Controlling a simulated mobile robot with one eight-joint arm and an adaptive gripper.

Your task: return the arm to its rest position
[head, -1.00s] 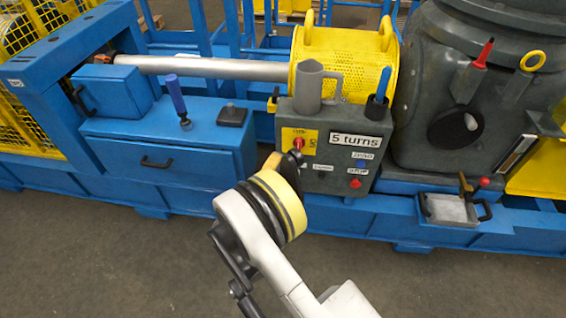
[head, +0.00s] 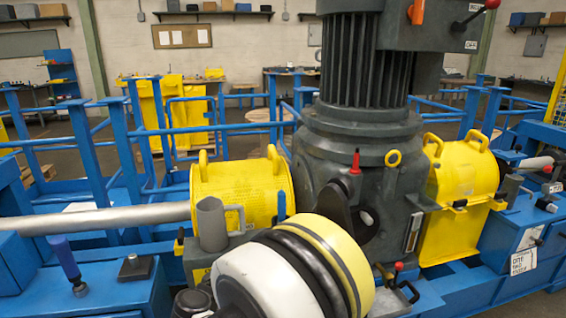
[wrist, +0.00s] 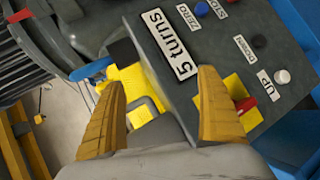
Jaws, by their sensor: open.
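My arm's wrist, with a white shell and black and yellow rings, stands large at the lower middle of the head view. Its fingers are hidden there. In the wrist view my gripper (wrist: 157,95) is open, its two tan fingers wide apart with nothing seen held between them. Beyond the fingertips is the grey control box (wrist: 185,90) with a "5 turns" label (wrist: 172,43). In the head view my wrist covers most of this box.
A grey mug-shaped holder (head: 211,224) and a yellow perforated guard (head: 240,190) stand just behind my wrist. The dark gearmotor (head: 362,130) rises behind it. A second yellow guard (head: 460,180) is at the right, and a steel shaft (head: 100,219) at the left.

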